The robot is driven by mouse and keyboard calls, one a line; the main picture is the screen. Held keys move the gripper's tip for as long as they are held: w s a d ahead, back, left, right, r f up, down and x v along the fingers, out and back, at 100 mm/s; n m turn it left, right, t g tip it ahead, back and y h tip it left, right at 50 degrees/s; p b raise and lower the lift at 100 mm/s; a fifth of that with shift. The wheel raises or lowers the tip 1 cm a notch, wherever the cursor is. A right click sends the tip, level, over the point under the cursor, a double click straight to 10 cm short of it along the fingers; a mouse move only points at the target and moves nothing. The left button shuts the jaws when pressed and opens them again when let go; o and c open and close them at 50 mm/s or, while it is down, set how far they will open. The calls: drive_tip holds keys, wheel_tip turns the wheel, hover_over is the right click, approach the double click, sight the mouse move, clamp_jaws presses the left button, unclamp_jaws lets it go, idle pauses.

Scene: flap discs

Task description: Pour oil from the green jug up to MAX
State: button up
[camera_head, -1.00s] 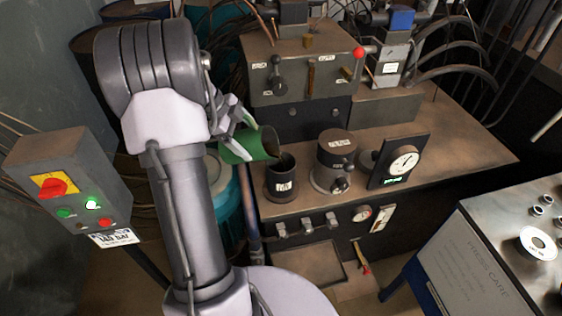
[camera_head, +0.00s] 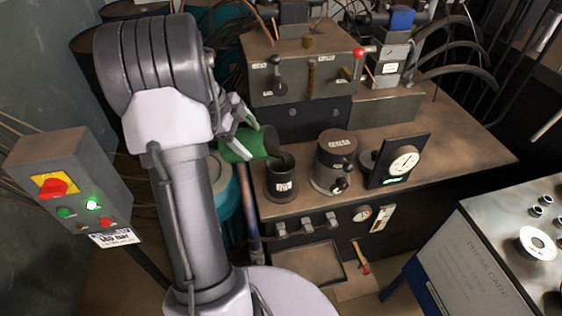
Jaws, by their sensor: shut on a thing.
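The green jug (camera_head: 236,148) is tilted far over to the right, its dark mouth facing the open black filler cup (camera_head: 282,182) with a small white label. My gripper (camera_head: 243,128) is shut on the jug from behind and above; my arm hides part of the jug's left side. The jug's mouth is just above and to the left of the cup's rim. A dark patch at the lip may be oil, but I cannot make out a clear stream. The oil level and any MAX mark are not visible in this view.
A capped grey cylinder (camera_head: 334,162) stands right of the cup, with a dial gauge (camera_head: 404,161) beyond it. A valve block (camera_head: 300,72) with levers is behind. A control box (camera_head: 70,186) stands at left, a press card panel (camera_head: 470,265) at right.

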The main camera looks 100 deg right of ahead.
drive_tip(key=shift+s+a+r+t+h, duration=0.1)
drive_tip(key=shift+s+r+t+h, duration=0.2)
drive_tip(key=shift+r+t, duration=0.15)
idle(1.6)
drive_tip(key=shift+s+a+r+t, duration=0.15)
drive_tip(key=shift+s+r+t, duration=0.1)
drive_tip(key=shift+t, duration=0.1)
idle(1.2)
drive_tip(key=shift+w+p, duration=0.4)
drive_tip(key=shift+p, duration=0.2)
drive_tip(key=g, duration=0.1)
drive_tip(key=w+d+f+g+y, duration=0.1)
drive_tip(key=f+g, duration=0.1)
drive_tip(key=g, duration=0.1)
drive_tip(key=shift+w+d, duration=0.25)
drive_tip(key=shift+w, duration=0.1)
drive_tip(key=shift+s+a+r, duration=0.2)
drive_tip(key=shift+s+a, duration=0.15)
drive_tip(key=shift+w+d+f, duration=0.15)
drive_tip(key=shift+f+n+g+y, duration=0.3)
drive_tip(key=shift+y, duration=0.1)
